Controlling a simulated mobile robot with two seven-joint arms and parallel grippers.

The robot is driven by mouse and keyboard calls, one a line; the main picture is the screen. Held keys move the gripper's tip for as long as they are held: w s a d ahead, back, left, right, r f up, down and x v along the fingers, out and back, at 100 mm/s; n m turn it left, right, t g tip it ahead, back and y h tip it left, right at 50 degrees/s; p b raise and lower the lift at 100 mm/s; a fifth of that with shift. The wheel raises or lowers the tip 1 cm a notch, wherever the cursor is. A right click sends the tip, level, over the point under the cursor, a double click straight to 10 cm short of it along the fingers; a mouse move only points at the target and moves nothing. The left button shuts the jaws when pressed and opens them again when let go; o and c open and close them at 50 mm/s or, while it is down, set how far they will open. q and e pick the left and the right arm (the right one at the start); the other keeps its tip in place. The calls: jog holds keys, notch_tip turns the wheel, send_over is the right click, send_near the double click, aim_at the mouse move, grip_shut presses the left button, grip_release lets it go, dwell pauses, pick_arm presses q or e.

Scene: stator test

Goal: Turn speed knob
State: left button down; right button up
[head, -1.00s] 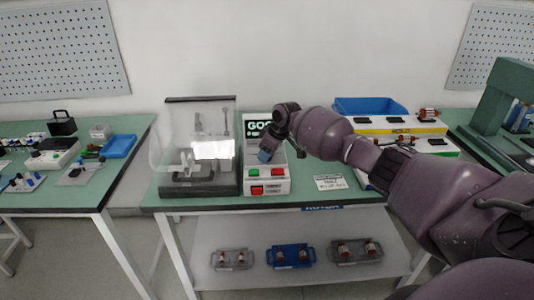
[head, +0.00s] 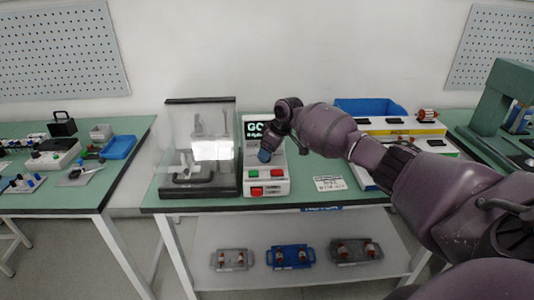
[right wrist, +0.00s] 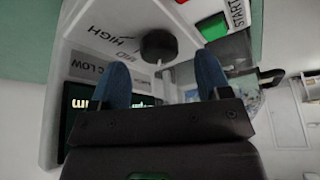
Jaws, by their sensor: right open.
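The white control box (head: 266,189) stands on the green table, with a green and a red button on its front and a dark display behind. The speed knob (right wrist: 159,45) is round and black with a light pointer, beside HIGH, MID and LOW labels in the right wrist view. My right gripper (head: 266,154) is over the box and hides the knob in the head view. In the right wrist view the blue fingers of this gripper (right wrist: 162,72) are open and empty. The knob shows just beyond the gap between the fingertips. My left gripper is not in view.
A clear-walled enclosure (head: 201,146) stands close to the left of the box. A white label plate (head: 330,183) lies to the right. Behind it are a blue bin (head: 368,106) and stands with parts. The START button (right wrist: 212,26) is near the knob.

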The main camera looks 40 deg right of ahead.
jog(key=p+v, duration=0.1)
jog(key=v, duration=0.7)
jog(key=shift+r, duration=0.4)
jog(key=shift+s, duration=0.15)
